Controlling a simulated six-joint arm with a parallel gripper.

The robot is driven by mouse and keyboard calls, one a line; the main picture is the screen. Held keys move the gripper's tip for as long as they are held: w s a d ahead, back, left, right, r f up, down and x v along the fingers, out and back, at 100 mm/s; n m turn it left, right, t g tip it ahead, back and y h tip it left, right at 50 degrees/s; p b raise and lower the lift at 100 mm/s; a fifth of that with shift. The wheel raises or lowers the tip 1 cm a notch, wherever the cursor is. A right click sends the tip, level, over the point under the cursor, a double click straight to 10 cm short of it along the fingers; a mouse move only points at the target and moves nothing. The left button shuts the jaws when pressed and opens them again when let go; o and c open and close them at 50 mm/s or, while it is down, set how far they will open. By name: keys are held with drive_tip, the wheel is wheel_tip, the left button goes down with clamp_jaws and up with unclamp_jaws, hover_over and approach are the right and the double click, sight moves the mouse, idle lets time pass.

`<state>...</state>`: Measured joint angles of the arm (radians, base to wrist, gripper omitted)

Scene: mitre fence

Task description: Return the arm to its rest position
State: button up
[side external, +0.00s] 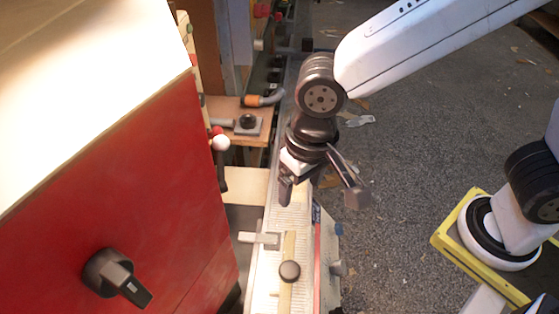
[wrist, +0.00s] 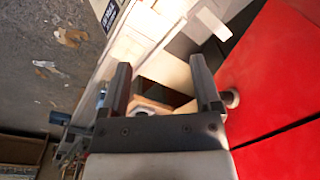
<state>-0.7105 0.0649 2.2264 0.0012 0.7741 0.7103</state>
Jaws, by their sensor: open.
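My gripper (side external: 321,196) hangs above the long pale fence rail (side external: 268,290), with its two dark fingers spread apart. In the wrist view my gripper (wrist: 160,64) is also open, and nothing is held between its fingers. A wooden strip with a round dark knob (side external: 290,271) lies on the rail, below and apart from the fingers in the side view. A small light metal piece (side external: 260,238) sits across the rail near the strip's upper end.
A red cabinet (side external: 150,200) with a black knob (side external: 117,277) fills the left side. It stands close to one finger in the wrist view (wrist: 270,70). A wooden block with a dark fitting (side external: 248,123) lies behind. Open grey floor (side external: 420,150) with scattered scraps is to the right.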

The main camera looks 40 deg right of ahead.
drive_tip(key=w+d+f+t, duration=0.1)
drive_tip(key=d+f, duration=0.2)
drive_tip(key=d, duration=0.8)
drive_tip(key=w+d+f+t, duration=0.1)
drive_tip(key=d+f, duration=0.2)
drive_tip(key=d, duration=0.8)
drive_tip(key=shift+w+h, duration=0.25)
drive_tip(key=shift+h, duration=0.05)
